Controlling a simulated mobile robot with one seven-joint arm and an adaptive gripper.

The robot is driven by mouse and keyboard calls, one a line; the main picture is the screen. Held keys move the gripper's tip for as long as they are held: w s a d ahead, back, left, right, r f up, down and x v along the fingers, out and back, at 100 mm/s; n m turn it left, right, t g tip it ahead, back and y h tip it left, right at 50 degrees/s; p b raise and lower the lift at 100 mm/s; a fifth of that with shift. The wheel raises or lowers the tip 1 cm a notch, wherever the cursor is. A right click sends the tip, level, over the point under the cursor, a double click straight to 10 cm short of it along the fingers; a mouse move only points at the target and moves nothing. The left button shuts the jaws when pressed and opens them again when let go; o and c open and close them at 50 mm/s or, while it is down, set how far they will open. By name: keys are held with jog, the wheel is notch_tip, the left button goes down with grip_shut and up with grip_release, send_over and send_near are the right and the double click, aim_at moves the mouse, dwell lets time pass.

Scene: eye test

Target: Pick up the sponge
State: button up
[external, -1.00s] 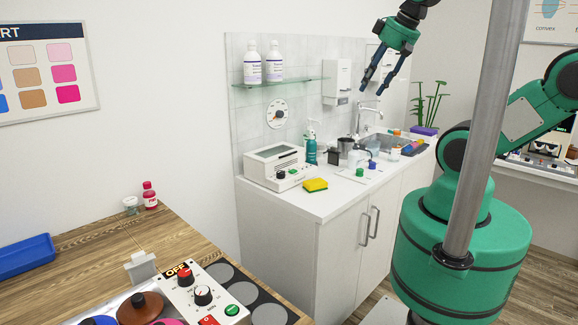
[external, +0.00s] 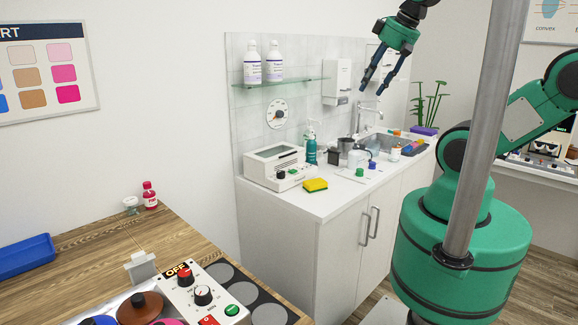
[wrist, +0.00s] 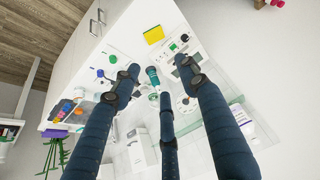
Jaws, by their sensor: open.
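A yellow sponge with a green underside (external: 315,185) lies flat near the front edge of the white counter (external: 325,205), in front of a white device. In the wrist view the sponge (wrist: 154,34) shows at the top, beyond my fingers. My gripper (external: 375,88) is open and empty, high above the counter's back, up and to the right of the sponge in the external view. In the wrist view its dark blue fingers (wrist: 160,85) are spread apart, well away from the sponge.
Near the sponge stand a white device (external: 275,168), a teal bottle (external: 311,150) and small items with green and blue caps. A faucet (external: 368,112) and sink (external: 385,140) are at the right. A glass shelf (external: 285,82) holds two white bottles. Bare counter lies before the sponge.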

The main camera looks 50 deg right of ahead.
jog(key=o, duration=0.7)
jog(key=w+d+f+n+g, duration=0.25)
jog(key=w+f+n, duration=0.55)
jog(key=w, duration=0.7)
jog(key=w+d+f+n+g, duration=0.1)
jog(key=w+f+n, duration=0.2)
jog(key=f, duration=0.6)
jog(key=w+f+n+g+b, duration=0.1)
jog(key=w+f+n+g, duration=0.1)
jog(key=w+f, duration=0.4)
notch_tip(320, 180, down, 4)
jog(key=shift+w+d+n, duration=0.15)
jog(key=shift+d+n, duration=0.2)
jog(key=shift+n, duration=0.25)
jog(key=shift+f, duration=0.1)
